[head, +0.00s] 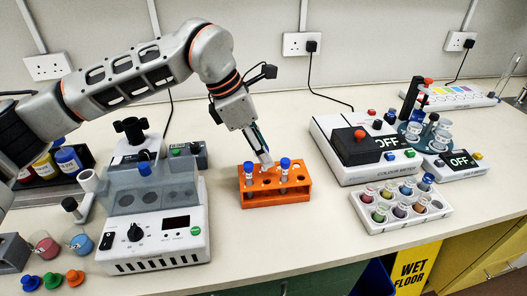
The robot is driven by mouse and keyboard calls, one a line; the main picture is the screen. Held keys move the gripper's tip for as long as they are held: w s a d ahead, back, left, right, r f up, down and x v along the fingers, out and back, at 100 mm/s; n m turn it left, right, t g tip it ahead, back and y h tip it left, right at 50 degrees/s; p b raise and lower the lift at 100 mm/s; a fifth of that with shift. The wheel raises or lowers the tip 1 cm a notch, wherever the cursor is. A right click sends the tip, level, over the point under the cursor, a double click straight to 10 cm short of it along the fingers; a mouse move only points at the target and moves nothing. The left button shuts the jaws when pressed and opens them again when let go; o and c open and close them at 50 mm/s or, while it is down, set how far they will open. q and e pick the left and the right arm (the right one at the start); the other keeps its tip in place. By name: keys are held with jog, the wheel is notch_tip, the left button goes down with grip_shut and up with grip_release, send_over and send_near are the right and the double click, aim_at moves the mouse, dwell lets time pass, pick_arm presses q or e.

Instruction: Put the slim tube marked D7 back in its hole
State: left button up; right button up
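An orange rack (275,199) stands in the middle of the bench. Two slim tubes with blue caps stand upright in it, a left tube (249,177) and a right tube (284,175). Their markings are too small to read, so I cannot tell which is D7. Other holes in the rack's top look empty. My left gripper (265,158) points down at the rack's back edge, between the two tubes. Its fingers look close together and are seen edge-on. I cannot tell whether they hold anything. My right gripper is not in view.
Left of the rack stands a white heater device (155,232) with a clear cover. On the right are a colour meter (372,145) showing OFF and a white tray (403,210) of coloured vials. Bare bench lies in front of the rack.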

pick_arm(q)
jog(key=v, duration=1.1)
jog(key=shift+s, duration=0.15)
